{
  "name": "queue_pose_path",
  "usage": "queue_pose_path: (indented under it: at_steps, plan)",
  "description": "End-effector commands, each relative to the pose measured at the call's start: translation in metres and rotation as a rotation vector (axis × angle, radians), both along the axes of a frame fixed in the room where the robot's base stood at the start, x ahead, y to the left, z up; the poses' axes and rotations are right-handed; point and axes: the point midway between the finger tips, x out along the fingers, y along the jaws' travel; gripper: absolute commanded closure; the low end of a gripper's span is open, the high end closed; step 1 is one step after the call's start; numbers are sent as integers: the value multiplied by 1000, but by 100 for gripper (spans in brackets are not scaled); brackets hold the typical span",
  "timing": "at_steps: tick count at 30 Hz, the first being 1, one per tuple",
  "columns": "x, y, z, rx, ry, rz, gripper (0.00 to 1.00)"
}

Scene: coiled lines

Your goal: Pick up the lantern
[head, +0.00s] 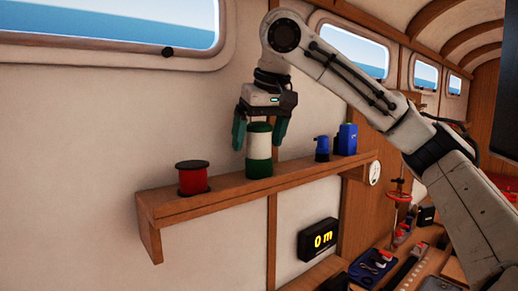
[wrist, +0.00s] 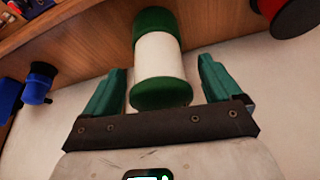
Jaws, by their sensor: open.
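The lantern (head: 259,147), a cylinder with green ends and a white middle, stands upright on the wooden wall shelf (head: 220,197). It also shows in the wrist view (wrist: 158,55), with its near green end close to the gripper's palm. My gripper (head: 259,139) points down over the lantern from above. In the wrist view my gripper (wrist: 161,72) is open, with one green finger on each side of the lantern. Gaps show between the fingers and the lantern in that view.
A red spool (head: 193,178) stands left of the lantern on the shelf. A small blue item (head: 322,149) and a taller blue container (head: 347,139) stand to its right. A display reading 0 m (head: 318,240) and a cluttered bench lie lower right.

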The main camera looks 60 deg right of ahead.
Motion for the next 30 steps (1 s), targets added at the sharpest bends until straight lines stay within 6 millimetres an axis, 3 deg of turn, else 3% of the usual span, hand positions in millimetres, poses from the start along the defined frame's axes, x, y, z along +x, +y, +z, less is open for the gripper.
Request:
queue_pose_path:
  at_steps: [5, 25, 30]
  plan:
    - [0, 0, 0, 0, 0, 0, 9]
    - [0, 0, 0, 1, -1, 0, 72]
    - [0, 0, 1, 0, -1, 0, 73]
